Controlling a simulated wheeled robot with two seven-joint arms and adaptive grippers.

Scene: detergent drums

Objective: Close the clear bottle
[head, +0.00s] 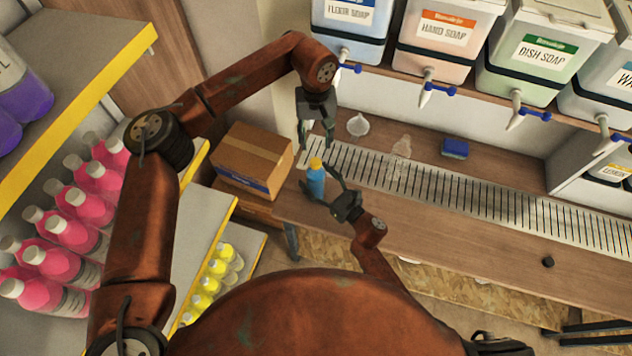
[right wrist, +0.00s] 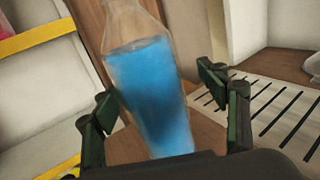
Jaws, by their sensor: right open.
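A see-through bottle with blue liquid (head: 316,184) stands upright near the left end of the counter. A yellow-orange cap (head: 315,163) shows at its top; whether it is tightened cannot be told. The bottle (right wrist: 150,90) fills the middle of the right wrist view, its top out of frame. My right gripper (head: 319,178) is open, with its fingers on either side of the bottle. My left gripper (head: 316,143) is open and points down just above the cap. An empty clear bottle (head: 401,149) stands farther right by the drip grate.
A clear funnel-like piece (head: 358,124) and a blue sponge (head: 455,148) lie at the back. The slotted grate (head: 450,195) runs along the counter. A cardboard box (head: 252,158) is left; a small black knob (head: 547,262) is right.

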